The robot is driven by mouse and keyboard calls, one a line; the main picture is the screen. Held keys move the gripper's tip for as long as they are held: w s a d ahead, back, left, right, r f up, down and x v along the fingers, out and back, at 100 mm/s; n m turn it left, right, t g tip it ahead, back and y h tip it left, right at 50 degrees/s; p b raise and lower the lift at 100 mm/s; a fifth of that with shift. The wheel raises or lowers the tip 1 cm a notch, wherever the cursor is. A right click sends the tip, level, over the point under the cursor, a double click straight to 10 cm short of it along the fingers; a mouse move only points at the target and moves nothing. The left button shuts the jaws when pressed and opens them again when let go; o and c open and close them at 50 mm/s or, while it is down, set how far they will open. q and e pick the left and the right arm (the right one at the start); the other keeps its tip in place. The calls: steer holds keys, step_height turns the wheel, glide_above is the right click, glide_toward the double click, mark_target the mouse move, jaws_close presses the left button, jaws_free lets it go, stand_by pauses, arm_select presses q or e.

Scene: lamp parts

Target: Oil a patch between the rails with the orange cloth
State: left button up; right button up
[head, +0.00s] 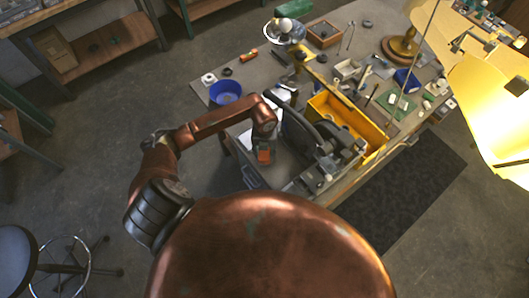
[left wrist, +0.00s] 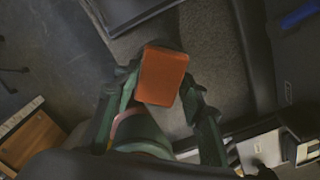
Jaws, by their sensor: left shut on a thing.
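The orange cloth (head: 263,156) shows as a small block-shaped pad under the end of my left arm in the head view. In the left wrist view the cloth (left wrist: 162,75) sits between the green fingers of my left gripper (left wrist: 160,92), which is shut on it. A grey surface (left wrist: 215,45) lies beyond the cloth, with dark edges at its sides. I cannot clearly pick out the rails or tell whether the cloth touches the surface. My right gripper does not show.
A dark machine (head: 298,131) stands just right of my left gripper. Beyond it is a yellow bin (head: 345,112). A blue bowl (head: 225,92) stands at the table's left side. Small parts crowd the table's far side.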

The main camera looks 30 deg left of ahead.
mark_target(264, 154)
arm_select(q)
steer(key=shift+f, duration=0.3)
stand_by(0.5)
steer(key=shift+f+b, duration=0.2)
steer(key=shift+b, duration=0.15)
stand_by(1.0)
steer(key=shift+r+p, duration=2.45)
steer(key=shift+r, duration=1.05)
